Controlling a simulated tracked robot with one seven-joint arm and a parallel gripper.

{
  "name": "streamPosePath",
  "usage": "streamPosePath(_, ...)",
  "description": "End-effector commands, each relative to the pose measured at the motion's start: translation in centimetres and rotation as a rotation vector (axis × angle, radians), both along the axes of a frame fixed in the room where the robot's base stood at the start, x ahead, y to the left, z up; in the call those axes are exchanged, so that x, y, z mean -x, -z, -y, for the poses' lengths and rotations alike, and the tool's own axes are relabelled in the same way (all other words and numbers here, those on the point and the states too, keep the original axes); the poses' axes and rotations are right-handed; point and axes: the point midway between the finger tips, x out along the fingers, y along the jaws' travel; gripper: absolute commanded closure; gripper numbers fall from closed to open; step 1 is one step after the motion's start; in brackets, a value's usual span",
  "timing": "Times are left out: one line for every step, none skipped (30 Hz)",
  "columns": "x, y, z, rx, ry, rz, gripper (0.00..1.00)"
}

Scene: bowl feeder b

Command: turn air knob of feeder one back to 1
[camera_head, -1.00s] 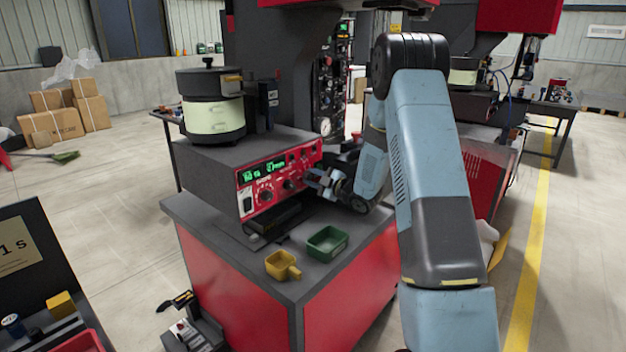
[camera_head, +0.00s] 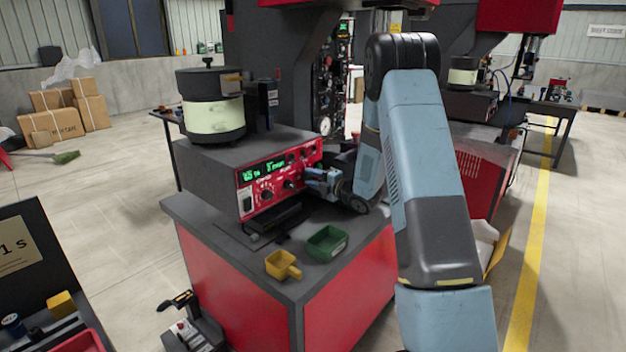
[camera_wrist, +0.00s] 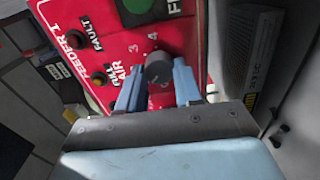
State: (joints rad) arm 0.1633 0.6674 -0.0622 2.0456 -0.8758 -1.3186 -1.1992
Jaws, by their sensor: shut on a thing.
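In the wrist view the air knob (camera_wrist: 158,66) is a dark grey round knob on the red panel (camera_wrist: 97,62) lettered FEEDER 1. The word AIR and part of a number scale, with 3 and 4 readable, show beside it. My gripper (camera_wrist: 157,78) is shut on the knob, one blue-grey finger on each side. The fingers hide part of the scale, and I cannot tell where the knob points. In the head view my gripper (camera_head: 310,181) is at the right part of the feeder's red front panel (camera_head: 262,192), and hides the knob there.
A green button (camera_wrist: 137,5) and a small FAULT lamp (camera_wrist: 100,78) sit near the knob. In the head view a yellow scoop (camera_head: 283,266) and a green tray (camera_head: 327,243) lie on the bench top (camera_head: 230,232). A bowl (camera_head: 211,119) stands on the feeder.

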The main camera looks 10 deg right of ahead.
Motion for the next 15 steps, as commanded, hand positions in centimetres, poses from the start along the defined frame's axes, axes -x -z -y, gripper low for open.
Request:
streamPosePath(0.28, 0.56, -0.37, 0.004, -0.007, -0.009, 0.96)
streamPosePath(0.28, 0.56, -0.37, 0.006, -0.007, -0.008, 0.96)
streamPosePath(0.28, 0.58, -0.38, 0.008, -0.007, -0.008, 0.96)
streamPosePath(0.28, 0.59, -0.38, 0.009, -0.007, -0.007, 0.96)
streamPosePath(0.28, 0.59, -0.38, 0.009, -0.007, -0.007, 0.96)
streamPosePath(0.28, 0.61, -0.38, 0.009, -0.007, -0.007, 0.96)
streamPosePath(0.29, 0.62, -0.37, 0.009, -0.007, -0.008, 0.96)
streamPosePath(0.29, 0.62, -0.37, 0.009, -0.007, -0.008, 0.96)
streamPosePath(0.29, 0.63, -0.37, 0.009, -0.007, -0.008, 0.96)
streamPosePath(0.29, 0.64, -0.37, 0.009, -0.007, -0.008, 0.96)
streamPosePath(0.3, 0.65, -0.37, 0.009, -0.007, -0.008, 0.96)
streamPosePath(0.3, 0.66, -0.37, 0.009, -0.007, -0.008, 0.96)
streamPosePath(0.3, 0.66, -0.37, 0.009, -0.007, -0.009, 0.96)
streamPosePath(0.31, 0.67, -0.36, 0.009, -0.007, -0.009, 0.65)
streamPosePath(0.3, 0.67, -0.35, 0.009, -0.007, -0.009, 0.61)
